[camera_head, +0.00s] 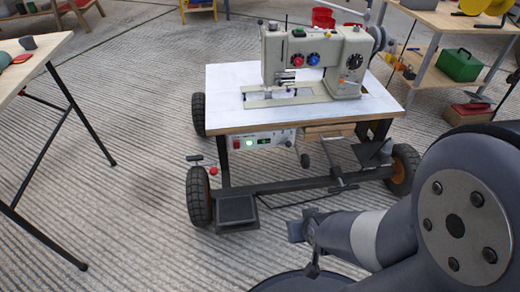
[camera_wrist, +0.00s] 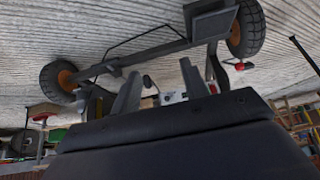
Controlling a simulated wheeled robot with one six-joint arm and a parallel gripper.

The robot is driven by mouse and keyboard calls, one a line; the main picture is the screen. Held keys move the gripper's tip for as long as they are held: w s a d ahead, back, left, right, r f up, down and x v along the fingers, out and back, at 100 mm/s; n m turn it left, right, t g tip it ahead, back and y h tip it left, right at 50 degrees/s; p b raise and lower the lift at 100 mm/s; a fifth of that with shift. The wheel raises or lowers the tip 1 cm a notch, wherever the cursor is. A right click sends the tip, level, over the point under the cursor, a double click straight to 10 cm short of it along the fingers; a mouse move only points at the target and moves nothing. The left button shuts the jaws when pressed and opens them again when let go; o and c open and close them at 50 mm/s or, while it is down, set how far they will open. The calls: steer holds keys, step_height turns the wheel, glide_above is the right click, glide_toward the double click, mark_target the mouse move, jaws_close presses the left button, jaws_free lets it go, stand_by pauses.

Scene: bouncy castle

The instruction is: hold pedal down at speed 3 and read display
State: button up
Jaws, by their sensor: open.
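A beige sewing machine (camera_head: 315,62) stands on a wheeled table (camera_head: 230,85). A control box (camera_head: 262,141) hangs under the table's front edge, with a red switch and a small green-lit spot; the display's reading is too small to make out. A dark flat pedal (camera_head: 237,212) sits low by the front left wheel. In the wrist view the scene is upside down and the pedal (camera_wrist: 213,24) is at the top. My gripper (camera_head: 302,246) is low, right of the pedal and apart from it. In the wrist view its two fingers (camera_wrist: 160,85) are spread and empty.
The frame's low crossbar (camera_head: 290,187) and black wheels (camera_head: 199,196) are close to my gripper. A wooden table (camera_head: 50,45) stands at left, and a bench (camera_head: 455,20) with a green toolbox (camera_head: 460,66) below at right. The ribbed floor left of the pedal is clear.

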steer(key=shift+w+r, duration=0.1)
steer(key=shift+w, duration=0.1)
steer(key=shift+c, duration=0.8)
steer(key=w+n+p, duration=0.1)
steer(key=w+n, duration=0.1)
steer(key=w+n+g+p, duration=0.1)
steer(key=w+n+p, duration=0.1)
steer(key=shift+a+n+g, duration=0.1)
steer(key=shift+n+g, duration=0.2)
steer(key=shift+n, duration=0.1)
steer(key=c, duration=0.4)
steer(key=w+n+p, duration=0.1)
steer(key=n, duration=0.1)
steer(key=w+f+n+g+p, duration=0.1)
steer(key=w+n, duration=0.1)
steer(key=w+f+n+g+p, duration=0.1)
steer(key=n+p, duration=0.1)
steer(key=shift+w+a+f+n+h, duration=0.1)
steer(key=shift+w+f+n+h, duration=0.2)
steer(key=shift+w+n, duration=0.1)
jaws_close()
steer(key=w+f+n+g+p, duration=0.3)
steer(key=f+n+p, duration=0.2)
steer(key=f+n, duration=0.5)
steer(key=shift+w+d+n+g+h+p, duration=0.2)
steer(key=shift+n+g+h+p, duration=0.15)
steer(key=shift+n, duration=1.05)
steer(key=shift+w+a, duration=0.1)
